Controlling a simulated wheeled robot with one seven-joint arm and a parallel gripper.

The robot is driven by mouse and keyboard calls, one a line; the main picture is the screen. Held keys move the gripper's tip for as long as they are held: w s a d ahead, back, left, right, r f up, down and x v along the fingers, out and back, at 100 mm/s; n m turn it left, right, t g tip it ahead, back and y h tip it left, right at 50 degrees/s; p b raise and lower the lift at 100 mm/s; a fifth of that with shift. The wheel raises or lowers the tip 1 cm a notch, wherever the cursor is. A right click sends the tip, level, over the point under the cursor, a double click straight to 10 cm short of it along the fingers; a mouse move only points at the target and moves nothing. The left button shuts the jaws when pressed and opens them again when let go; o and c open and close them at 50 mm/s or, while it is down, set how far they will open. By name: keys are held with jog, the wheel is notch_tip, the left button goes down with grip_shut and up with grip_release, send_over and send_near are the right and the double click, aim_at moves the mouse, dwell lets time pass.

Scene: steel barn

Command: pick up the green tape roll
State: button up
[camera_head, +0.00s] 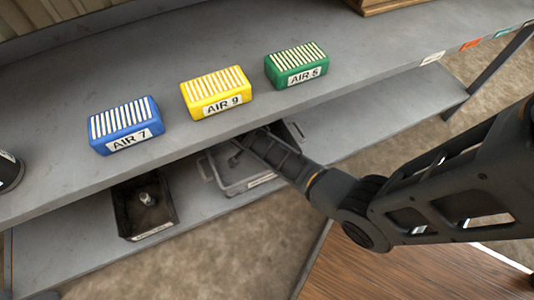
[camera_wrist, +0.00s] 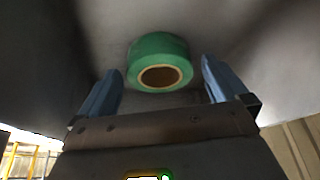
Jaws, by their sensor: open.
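The green tape roll (camera_wrist: 157,48) shows in the wrist view as a green ring with a tan core around a dark hole. It appears between my two blue fingertips, with a gap on each side; how far beyond them it lies is hard to tell. My gripper (camera_wrist: 162,68) is open and empty. In the head view my arm reaches under the upper shelf, and my gripper (camera_head: 250,143) is over the grey bin (camera_head: 214,177) on the lower shelf. The shelf edge partly hides the fingertips, and I cannot see the roll there.
The upper shelf (camera_head: 200,50) overhangs my gripper closely. On it stand a blue block (camera_head: 112,142), a yellow block (camera_head: 210,106) and a green block (camera_head: 288,77). A black bin (camera_head: 128,205) with a small object is left of the grey bin. The lower shelf is bare to the right.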

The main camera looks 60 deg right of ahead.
jog(key=c, duration=1.1)
jog(key=shift+r, duration=0.15)
jog(key=shift+c, duration=0.2)
